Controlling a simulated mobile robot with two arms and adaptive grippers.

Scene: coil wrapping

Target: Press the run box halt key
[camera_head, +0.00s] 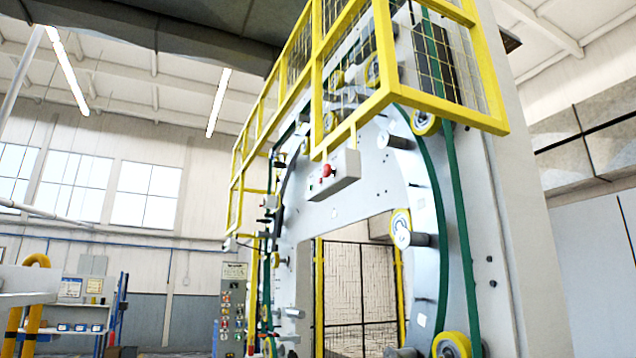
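The run box (334,175) is a small light grey box on the front of the coil wrapping machine, just below the yellow guard frame. A red mushroom-shaped key (327,170) stands out from its face. A smaller green key (311,184) sits to its left on the same face. Neither my left nor my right gripper shows in the head view, and nothing touches the box.
The wrapping machine (490,220) has a ring with green belts and yellow rollers. A yellow mesh guard (400,95) overhangs the box. A panel with several coloured buttons (232,305) stands behind at left. Shelving (85,305) is at far left.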

